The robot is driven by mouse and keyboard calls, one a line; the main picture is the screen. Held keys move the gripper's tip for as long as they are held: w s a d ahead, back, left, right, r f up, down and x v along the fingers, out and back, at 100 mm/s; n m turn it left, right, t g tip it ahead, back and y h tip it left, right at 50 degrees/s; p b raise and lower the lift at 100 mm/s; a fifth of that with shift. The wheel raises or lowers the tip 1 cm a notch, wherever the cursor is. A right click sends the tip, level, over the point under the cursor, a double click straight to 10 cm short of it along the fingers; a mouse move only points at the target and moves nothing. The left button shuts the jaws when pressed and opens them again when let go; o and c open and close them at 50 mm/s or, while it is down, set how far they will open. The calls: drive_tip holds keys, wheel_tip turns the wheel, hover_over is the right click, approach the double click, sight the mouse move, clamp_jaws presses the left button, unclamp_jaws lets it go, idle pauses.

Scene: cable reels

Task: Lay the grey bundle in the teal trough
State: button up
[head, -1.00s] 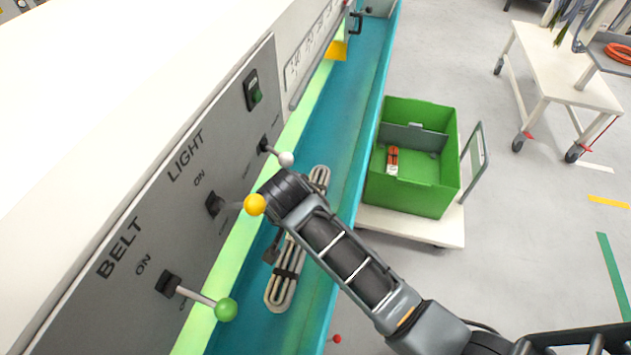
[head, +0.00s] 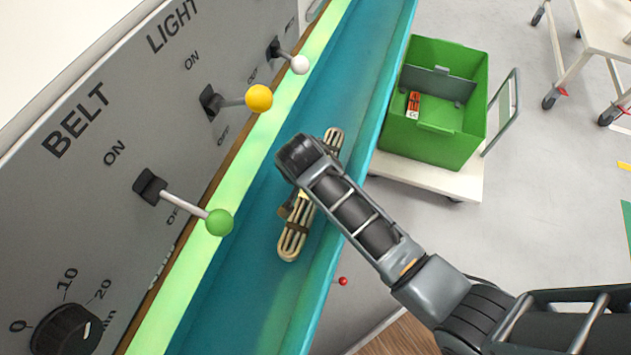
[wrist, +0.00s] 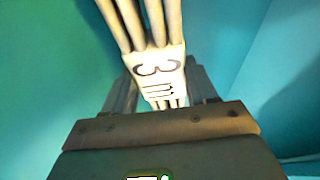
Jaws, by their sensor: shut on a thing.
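The grey bundle (head: 292,243) is a long pale coil of cable with dark ties. In the head view it lies lengthwise along the teal trough (head: 325,95), within its walls; I cannot tell if it touches the floor. My arm hides its middle. My gripper (head: 300,198) is mostly hidden under the wrist there. In the wrist view my gripper (wrist: 160,98) is shut on the bundle (wrist: 140,22), across a white label reading "3 m", with teal surfaces on both sides.
A grey panel (head: 110,130) stands left of the trough. Its green-knobbed (head: 219,222), yellow-knobbed (head: 259,98) and white-knobbed (head: 299,65) levers reach toward the trough. A green crate (head: 460,135) holding an orange item (head: 413,104) sits on a cart at right.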

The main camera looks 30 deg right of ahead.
drive_tip(key=shift+f, duration=2.3)
drive_tip(key=shift+f+b, duration=0.1)
drive_tip(key=shift+b, duration=0.2)
drive_tip(key=o, duration=1.4)
drive_tip(key=p+v, duration=0.1)
drive_tip(key=v, duration=1.1)
